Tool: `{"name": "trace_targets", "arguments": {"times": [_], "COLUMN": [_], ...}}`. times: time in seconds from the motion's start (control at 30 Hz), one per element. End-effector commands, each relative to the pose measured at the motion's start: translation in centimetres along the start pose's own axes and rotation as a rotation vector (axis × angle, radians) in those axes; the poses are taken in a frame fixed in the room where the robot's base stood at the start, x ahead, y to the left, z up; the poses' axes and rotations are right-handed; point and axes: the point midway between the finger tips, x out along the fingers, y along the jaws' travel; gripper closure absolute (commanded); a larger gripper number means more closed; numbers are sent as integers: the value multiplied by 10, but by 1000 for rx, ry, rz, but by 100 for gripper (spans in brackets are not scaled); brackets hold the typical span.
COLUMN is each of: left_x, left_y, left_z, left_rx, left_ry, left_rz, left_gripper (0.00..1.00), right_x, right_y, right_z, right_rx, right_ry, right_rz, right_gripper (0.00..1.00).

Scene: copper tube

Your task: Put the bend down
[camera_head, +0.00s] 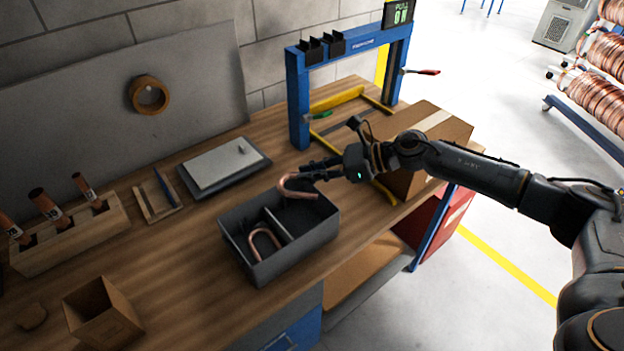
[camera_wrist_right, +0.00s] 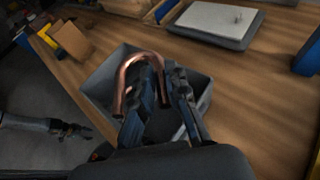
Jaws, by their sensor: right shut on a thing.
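A U-shaped copper bend (camera_head: 296,188) is held in my right gripper (camera_head: 316,171). It hangs over the far compartment of a grey divided bin (camera_head: 290,262), near the rim; I cannot tell whether it touches the bin. In the right wrist view the bend (camera_wrist_right: 124,76) arches at the fingertips, above the bin (camera_wrist_right: 98,84). A second copper bend (camera_head: 264,238) lies in the bin's near-left compartment. A dark arm end, seemingly my left gripper (camera_wrist_right: 78,132), shows small at the left of the wrist view, away from the bin; its fingers are too small to read.
A grey plate (camera_head: 225,165) lies behind the bin. A blue press frame (camera_head: 298,100) and a cardboard box (camera_head: 440,122) stand to the right. A wooden holder with tubes (camera_head: 75,235) and an open small box (camera_head: 100,312) are left. Bare bench lies left of the bin.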

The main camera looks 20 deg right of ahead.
Motion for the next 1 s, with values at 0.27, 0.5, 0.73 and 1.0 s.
{"name": "trace_targets", "arguments": {"times": [0.27, 0.5, 0.73, 1.0], "left_x": [-19, -17, -10, -2], "left_y": [0, 0, 0, 0], "left_z": [-2, -2, -1, -1], "left_rx": [0, 0, 0, 0], "left_ry": [0, 0, 0, 1], "left_rz": [0, 0, 0, 0], "left_gripper": [60, 60, 60, 60], "right_x": [12, 13, 15, 18], "right_y": [-4, -4, -4, -4], "right_z": [-28, -33, -38, -44], "right_rx": [5, 0, 1, 1], "right_ry": [0, 0, -1, 0], "right_rz": [-1, -2, -2, -1], "right_gripper": [100, 100, 100, 100]}}
